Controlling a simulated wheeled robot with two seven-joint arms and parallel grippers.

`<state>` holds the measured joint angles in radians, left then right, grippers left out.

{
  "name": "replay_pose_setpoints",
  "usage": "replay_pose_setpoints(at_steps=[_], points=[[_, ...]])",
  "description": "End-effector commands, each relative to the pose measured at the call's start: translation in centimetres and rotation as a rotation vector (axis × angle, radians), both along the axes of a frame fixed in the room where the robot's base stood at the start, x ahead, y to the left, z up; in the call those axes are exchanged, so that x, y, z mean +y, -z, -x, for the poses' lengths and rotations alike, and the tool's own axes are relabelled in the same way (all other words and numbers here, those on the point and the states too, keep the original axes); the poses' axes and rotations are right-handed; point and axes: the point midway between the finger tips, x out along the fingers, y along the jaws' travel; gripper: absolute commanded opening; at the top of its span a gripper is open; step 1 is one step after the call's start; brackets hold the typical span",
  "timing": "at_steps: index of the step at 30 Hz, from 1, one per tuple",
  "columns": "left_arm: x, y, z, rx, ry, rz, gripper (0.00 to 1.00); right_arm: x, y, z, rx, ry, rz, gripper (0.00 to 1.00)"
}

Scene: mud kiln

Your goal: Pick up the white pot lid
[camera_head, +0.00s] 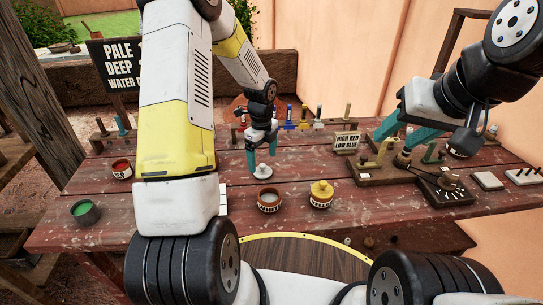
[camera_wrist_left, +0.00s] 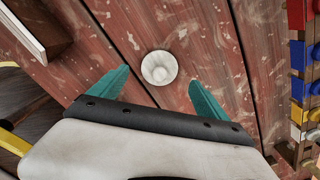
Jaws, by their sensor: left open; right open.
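The white pot lid (camera_head: 263,171) lies on the dark red plank table, with its knob up. In the left wrist view the lid (camera_wrist_left: 159,68) is a round white disc, a little beyond the fingertips and between their lines. My left gripper (camera_head: 262,158) is open and empty just above and behind the lid; its teal fingers (camera_wrist_left: 157,84) are spread in the wrist view. I cannot tell the exact height gap. My right gripper (camera_head: 408,133) is open at the right, over the wooden stands; its teal fingers are spread apart.
A red pot (camera_head: 121,168) and a green pot (camera_head: 86,212) stand at the left. Coloured pegs (camera_head: 304,118) stand behind the lid. Wooden stands (camera_head: 378,175) crowd the right.

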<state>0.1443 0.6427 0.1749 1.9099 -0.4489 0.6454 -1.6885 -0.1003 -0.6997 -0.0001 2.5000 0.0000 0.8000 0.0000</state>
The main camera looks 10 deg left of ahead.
Motion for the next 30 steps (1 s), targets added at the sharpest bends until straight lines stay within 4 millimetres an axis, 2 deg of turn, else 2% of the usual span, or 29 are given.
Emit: replay_pose_setpoints(at_steps=[6, 10, 16, 17, 27, 30], points=[[0.2, 3.4, 0.0, 0.003, 0.0, -0.001, 0.87, 0.0, 0.0, 0.0, 0.0, 0.0, 0.0, 0.46], [0.2, 4.2, 0.0, 0.0, 0.0, 0.0, 0.87, 0.0, 0.0, 0.0, 0.0, 0.0, 0.0, 0.46], [0.2, 4.2, -0.1, 0.0, -0.001, -0.001, 0.87, 0.0, 0.0, 0.0, 0.0, 0.0, 0.0, 0.46], [0.2, 4.2, -0.1, 0.0, -0.001, -0.001, 0.83, 0.0, 0.0, 0.0, 0.0, 0.0, 0.0, 0.46], [0.2, 4.2, -0.1, 0.0, -0.001, -0.001, 0.16, 0.0, 0.0, 0.0, 0.0, 0.0, 0.0, 0.46], [0.2, 4.2, -0.1, 0.0, -0.001, -0.001, 0.16, 0.0, 0.0, 0.0, 0.0, 0.0, 0.0, 0.46]])
